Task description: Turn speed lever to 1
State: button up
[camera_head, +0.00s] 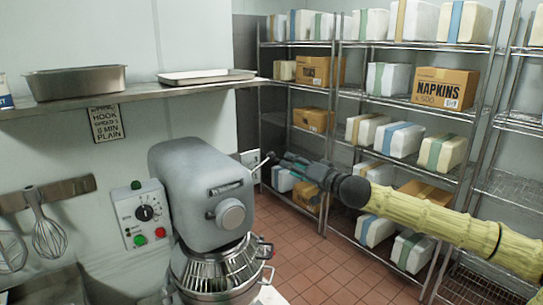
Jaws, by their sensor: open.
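A grey stand mixer (200,190) stands in the middle foreground with a wire-guarded bowl (222,268) under its head. The speed lever (261,163) is a thin metal rod on the right side of the mixer head, slanting up and right to a small dark knob. My gripper (283,160) comes in from the right, close to the lever's knob. It is open and looks empty. I cannot tell whether a finger touches the knob. The lever's base and any speed numbers are hidden or too small to read.
A control box (143,213) with a dial, green buttons and a red button is on the wall left of the mixer. Whisks (46,233) hang further left. A shelf (135,100) with pans runs above. Wire racks with boxes (445,88) stand behind; the tiled floor (315,265) is clear.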

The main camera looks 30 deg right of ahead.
aim_at(274, 158)
jog(key=shift+w+a+r, duration=0.1)
jog(key=shift+w+a, duration=0.15)
jog(key=shift+w, duration=0.5)
jog(key=shift+w, duration=0.2)
jog(key=shift+w, duration=0.35)
jog(key=b, duration=0.2)
jog(key=w+b, duration=0.1)
jog(key=b, duration=0.1)
jog(key=shift+w+a+f, duration=0.2)
jog(key=shift+w+f, duration=0.1)
jog(key=w+b, duration=0.1)
jog(key=b, duration=0.2)
